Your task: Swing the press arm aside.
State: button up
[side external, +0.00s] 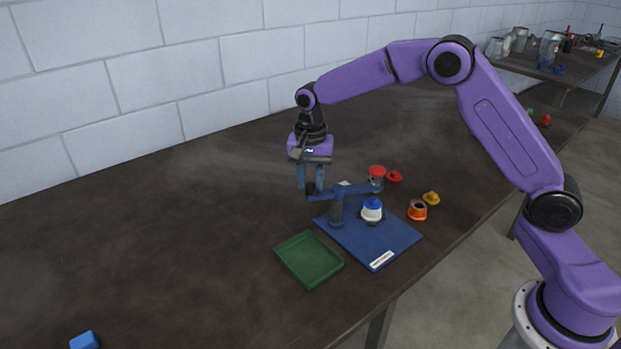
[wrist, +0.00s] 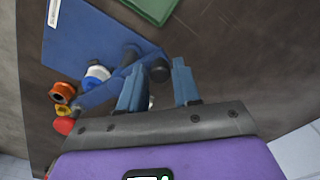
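The press arm (side external: 354,190) is a blue bar on a post standing on a blue base plate (side external: 385,242). Its right end carries a red-topped part (side external: 377,172). It also shows in the wrist view (wrist: 98,96), where a dark round handle (wrist: 160,71) is at its end. My gripper (side external: 310,190) is over the handle end, fingers pointing down. In the wrist view my gripper (wrist: 157,72) is open, with the handle between the fingertips and gaps at both sides. A white part with a blue top (side external: 372,209) stands on the plate beside the post, not under the red-topped end.
An empty green tray (side external: 309,259) lies in front of the plate. Orange (side external: 417,210), yellow (side external: 431,198) and red (side external: 394,176) parts lie to the right. A blue block (side external: 85,341) is far off at bottom left. The table's left side is mostly clear.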

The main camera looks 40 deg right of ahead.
grip_shut()
jog(key=shift+w, duration=0.1)
jog(key=w+d+m, duration=0.3)
jog(key=d+m, duration=0.6)
jog(key=m, duration=0.9)
jog(key=shift+w, duration=0.15)
jog(key=shift+d, duration=0.15)
dwell(0.3)
jog(key=shift+o, duration=2.4)
grip_release()
